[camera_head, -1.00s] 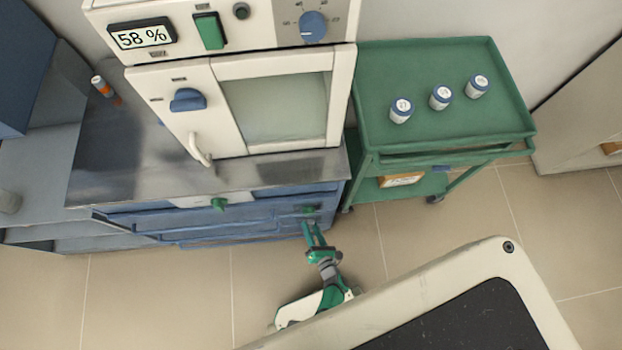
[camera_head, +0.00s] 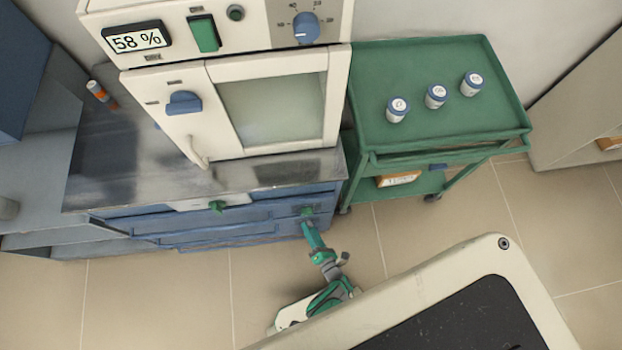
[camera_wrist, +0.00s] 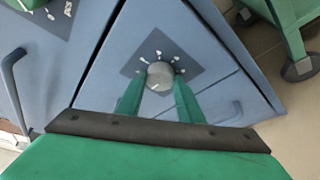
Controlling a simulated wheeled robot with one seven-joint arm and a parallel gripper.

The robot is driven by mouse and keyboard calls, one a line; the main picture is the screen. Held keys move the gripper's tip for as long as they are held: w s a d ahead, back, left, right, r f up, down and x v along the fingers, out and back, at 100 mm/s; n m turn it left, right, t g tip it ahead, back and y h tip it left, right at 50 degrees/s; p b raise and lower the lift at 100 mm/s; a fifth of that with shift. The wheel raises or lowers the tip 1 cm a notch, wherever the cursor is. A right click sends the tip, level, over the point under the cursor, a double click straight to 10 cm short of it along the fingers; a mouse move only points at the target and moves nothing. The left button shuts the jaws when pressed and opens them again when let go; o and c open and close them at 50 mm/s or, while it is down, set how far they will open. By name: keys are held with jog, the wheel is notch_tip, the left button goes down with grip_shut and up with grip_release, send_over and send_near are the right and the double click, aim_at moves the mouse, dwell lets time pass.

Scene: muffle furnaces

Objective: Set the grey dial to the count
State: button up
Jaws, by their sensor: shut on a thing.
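The grey dial (camera_wrist: 160,74) sits on a dark square plate on a blue front in the wrist view. Small white marks ring its upper side, and a light line on its face points toward the lower left. My gripper (camera_wrist: 159,82) has one green finger on each side of the dial and is shut on it. In the head view my gripper (camera_head: 308,225) reaches the right end of the blue cabinet front, and the dial cannot be made out there. Three white jars with blue lids (camera_head: 397,109) (camera_head: 436,96) (camera_head: 472,83) stand on the green trolley (camera_head: 440,135).
A white furnace (camera_head: 165,75) stands on the steel-topped blue cabinet (camera_head: 245,215); its display reads 58 %. It has its own blue dial (camera_head: 306,28). A green knob (camera_head: 216,207) is left on the cabinet front. An orange-labelled box (camera_head: 398,179) lies on the trolley's lower shelf.

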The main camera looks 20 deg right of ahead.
jog(key=shift+d, duration=0.15)
jog(key=o, duration=1.1)
jog(key=shift+w, duration=0.2)
jog(key=shift+v, duration=5.5)
jog(key=shift+f, duration=0.1)
